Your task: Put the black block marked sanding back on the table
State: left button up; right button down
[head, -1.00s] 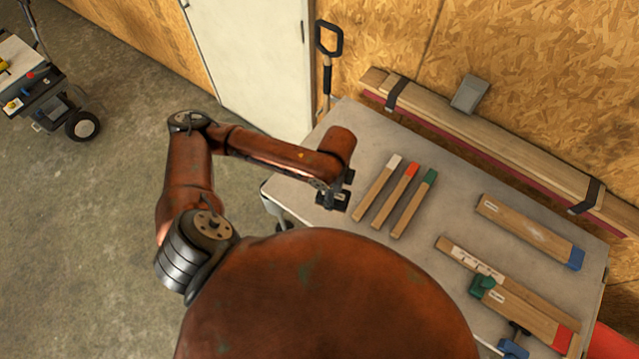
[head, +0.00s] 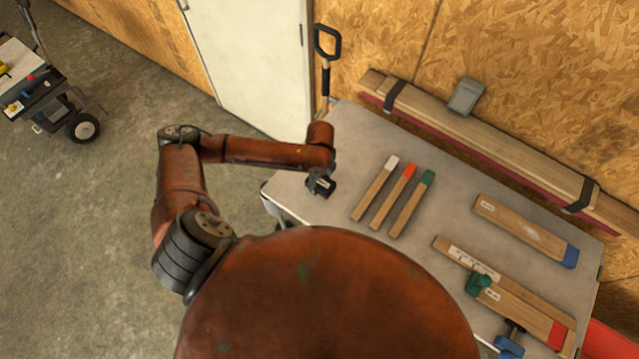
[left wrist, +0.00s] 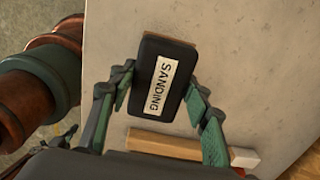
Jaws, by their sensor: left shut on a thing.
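The black block (left wrist: 163,78) shows its white label reading SANDING in the left wrist view, with a brown edge on its far side. My left gripper (left wrist: 162,100) is shut on it, one green-padded finger on each side. In the head view the block (head: 324,188) and my left gripper (head: 317,177) are over the left end of the grey table (head: 365,145). I cannot tell whether the block's underside touches the tabletop.
Sticks with white, red and green ends (head: 394,196) lie just right of the block. Strapped planks (head: 480,140) run along the back. The table's left end around the block is clear.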

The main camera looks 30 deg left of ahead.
aim_at(319, 184)
pick_arm(q)
jog(key=shift+w+a+f, duration=0.3)
jog(key=shift+f, duration=0.2)
jog(key=shift+w+f+p, duration=0.1)
jog(key=shift+f+p, duration=0.2)
jog(key=shift+f, duration=1.35)
pick_arm(e)
jog(key=shift+w+d+r, duration=0.1)
jog(key=shift+d+r, duration=0.3)
jog(key=shift+d, duration=0.1)
pick_arm(q)
jog(key=o, duration=1.1)
jog(key=shift+f, duration=0.1)
pick_arm(e)
jog(key=shift+a, duration=0.25)
jog(key=shift+w+a, duration=0.1)
pick_arm(q)
jog(key=shift+r, duration=0.2)
notch_tip(319, 184, up, 12)
jog(key=shift+f+b, duration=0.1)
jog(key=shift+b, duration=0.25)
pick_arm(e)
jog(key=shift+d+f, duration=0.25)
jog(key=shift+f, duration=0.1)
